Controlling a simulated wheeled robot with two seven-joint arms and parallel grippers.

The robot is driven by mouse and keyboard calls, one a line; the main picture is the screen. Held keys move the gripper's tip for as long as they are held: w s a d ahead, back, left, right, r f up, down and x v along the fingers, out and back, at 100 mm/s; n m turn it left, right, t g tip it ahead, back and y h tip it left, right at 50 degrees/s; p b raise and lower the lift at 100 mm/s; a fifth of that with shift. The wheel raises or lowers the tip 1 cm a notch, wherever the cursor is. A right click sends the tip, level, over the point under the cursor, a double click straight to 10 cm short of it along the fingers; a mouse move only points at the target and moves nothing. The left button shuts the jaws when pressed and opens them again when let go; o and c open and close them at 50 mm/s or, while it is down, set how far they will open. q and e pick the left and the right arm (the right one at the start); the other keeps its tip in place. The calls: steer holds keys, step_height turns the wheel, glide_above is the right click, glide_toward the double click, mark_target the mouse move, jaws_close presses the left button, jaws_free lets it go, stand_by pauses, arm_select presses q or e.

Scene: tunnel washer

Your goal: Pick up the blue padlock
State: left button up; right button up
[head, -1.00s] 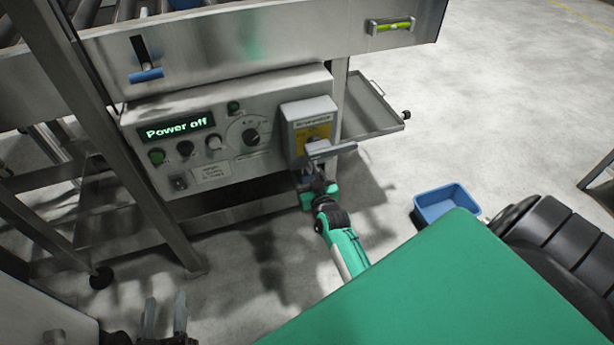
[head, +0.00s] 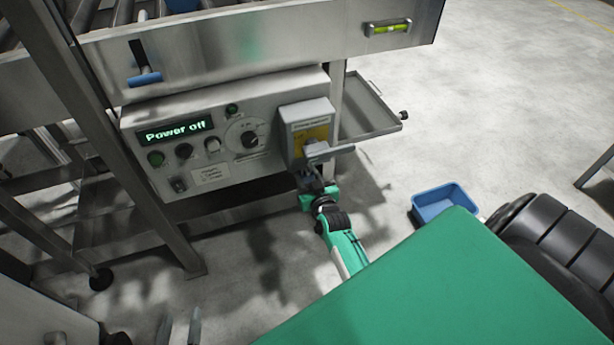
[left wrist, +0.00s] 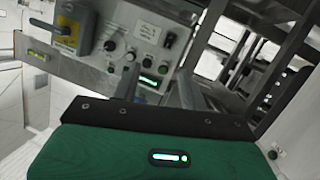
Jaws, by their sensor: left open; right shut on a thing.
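The grey switch box (head: 307,128) with a yellow plate and a grey handle (head: 328,151) is at the right end of the control panel; it also shows at the upper left in the left wrist view (left wrist: 74,24). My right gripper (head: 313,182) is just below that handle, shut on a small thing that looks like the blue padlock. The jaws and shadow hide most of it, and its colour is hard to make out. My left gripper (head: 180,326) is open and empty at the bottom left, low and apart from the panel.
The control panel (head: 213,172) reads "Power off" and has several knobs. A metal tray (head: 368,112) juts out right of the switch box. A blue bin (head: 444,201) stands on the floor at the right. A steel leg (head: 120,150) slants down on the left. Open floor lies beyond.

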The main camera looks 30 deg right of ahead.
arm_select(q)
steer(key=a+g+p, duration=0.1)
steer(key=a+f+g+y, duration=0.1)
steer(key=a, duration=0.1)
steer(key=s+a+g+y+p, duration=0.1)
steer(key=shift+a+f+g+p, duration=0.2)
steer(key=shift+g+p, duration=0.1)
steer(key=shift+g, duration=0.1)
arm_select(e)
steer(key=f+v, duration=0.2)
steer(key=v, duration=1.4)
steer(key=shift+s+a+f, duration=0.25)
steer(key=shift+s, duration=0.3)
steer(key=shift+w, duration=0.1)
